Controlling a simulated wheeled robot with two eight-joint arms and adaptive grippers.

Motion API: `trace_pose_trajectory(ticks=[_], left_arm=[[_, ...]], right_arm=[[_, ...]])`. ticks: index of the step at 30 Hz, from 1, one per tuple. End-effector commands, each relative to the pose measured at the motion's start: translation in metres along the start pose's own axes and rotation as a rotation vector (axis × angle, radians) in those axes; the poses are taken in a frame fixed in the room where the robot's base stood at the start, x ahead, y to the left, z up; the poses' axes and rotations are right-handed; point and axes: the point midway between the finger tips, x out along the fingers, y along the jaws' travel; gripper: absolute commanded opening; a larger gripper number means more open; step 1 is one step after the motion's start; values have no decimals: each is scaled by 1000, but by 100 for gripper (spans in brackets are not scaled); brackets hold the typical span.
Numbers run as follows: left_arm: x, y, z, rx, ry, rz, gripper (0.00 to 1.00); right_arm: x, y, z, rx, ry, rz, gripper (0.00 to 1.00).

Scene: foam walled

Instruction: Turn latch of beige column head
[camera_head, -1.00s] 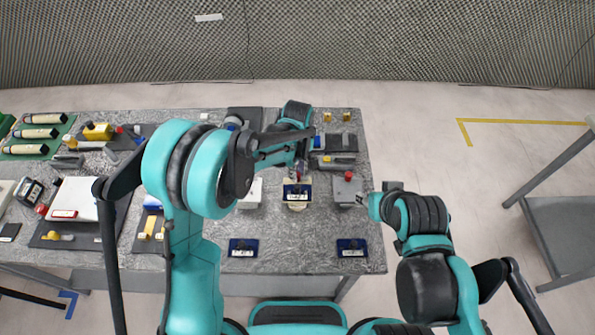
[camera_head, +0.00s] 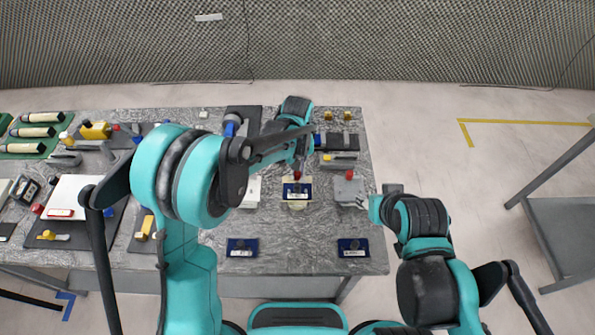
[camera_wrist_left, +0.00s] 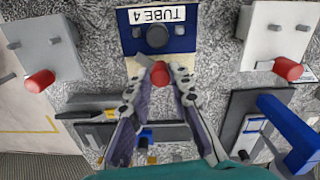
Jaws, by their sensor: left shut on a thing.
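The beige column head (camera_head: 297,205) stands on the right part of the table, with a blue plate on top. In the left wrist view the plate (camera_wrist_left: 157,45) reads "TUBE 4", upside down, around a dark round knob. Its latch has a red tip (camera_wrist_left: 160,72), which also shows in the head view (camera_head: 297,175). My left gripper (camera_wrist_left: 161,80) has its fingers on either side of the red tip and is shut on it. The arm and fingers hide part of the head. My right gripper (camera_head: 362,204) is beside the grey block at the right; its fingers are too small to judge.
Two blue-topped pieces (camera_head: 242,247) (camera_head: 352,247) lie near the front edge. Trays with tools and bottles fill the table's left.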

Motion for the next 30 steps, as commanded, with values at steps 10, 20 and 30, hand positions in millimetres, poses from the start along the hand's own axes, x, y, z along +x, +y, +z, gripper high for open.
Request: trace_pose_trajectory(ticks=[10,20,30], left_arm=[[1,0,0,327,1,0,0],[0,-1,0,630,1,0,0],[0,-1,-1,858,1,0,0]], right_arm=[[7,0,5,0,0,0,41],[12,0,8,0,0,0,41],[14,0,10,0,0,0,41]])
